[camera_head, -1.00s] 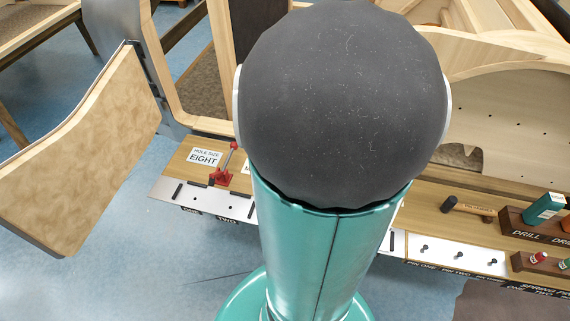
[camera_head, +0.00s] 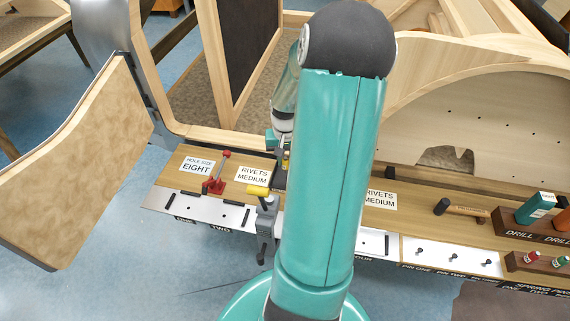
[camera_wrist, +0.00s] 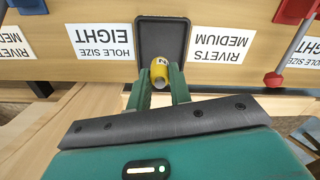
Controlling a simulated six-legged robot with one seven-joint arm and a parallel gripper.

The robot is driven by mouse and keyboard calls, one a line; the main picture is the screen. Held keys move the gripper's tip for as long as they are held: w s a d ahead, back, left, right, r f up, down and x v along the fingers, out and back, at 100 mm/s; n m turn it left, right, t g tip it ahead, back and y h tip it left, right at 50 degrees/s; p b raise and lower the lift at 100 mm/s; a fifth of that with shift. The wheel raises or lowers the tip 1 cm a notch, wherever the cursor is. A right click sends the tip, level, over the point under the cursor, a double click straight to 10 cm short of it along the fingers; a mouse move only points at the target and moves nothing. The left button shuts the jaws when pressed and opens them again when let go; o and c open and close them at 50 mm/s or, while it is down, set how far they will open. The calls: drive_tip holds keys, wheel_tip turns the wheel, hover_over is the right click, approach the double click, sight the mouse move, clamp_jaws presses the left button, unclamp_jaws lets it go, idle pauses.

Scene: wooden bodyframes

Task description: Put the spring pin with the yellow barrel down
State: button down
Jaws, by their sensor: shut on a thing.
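The spring pin with the yellow barrel (camera_wrist: 160,72) is between the fingers of my gripper (camera_wrist: 160,88) in the wrist view. The gripper is shut on it. The barrel's end carries a dark mark. A black tray (camera_wrist: 161,38) lies on the wooden bench just beyond the pin. The pin overlaps the tray's near part in this view; I cannot tell whether it touches it. In the head view, a small yellow bit of the pin (camera_head: 286,162) shows beside my arm, over the dark tray (camera_head: 280,181). My arm hides much of the gripper.
Labels flank the tray: "HOLE SIZE EIGHT" (camera_wrist: 101,41) and "RIVETS MEDIUM" (camera_wrist: 222,44). A red clamp (camera_head: 216,184) and a yellow-topped clamp (camera_head: 258,191) stand on the bench to the left. A hammer (camera_head: 462,208) and drill rack (camera_head: 525,227) are at the right.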

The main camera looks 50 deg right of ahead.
sight(285, 164)
drive_tip(key=shift+w+d+f, duration=0.15)
drive_tip(key=shift+w+f, duration=0.05)
drive_tip(key=shift+f, duration=1.6)
drive_tip(key=shift+f, duration=0.2)
drive_tip(key=c, duration=1.3)
unclamp_jaws()
drive_tip(key=shift+r, duration=0.1)
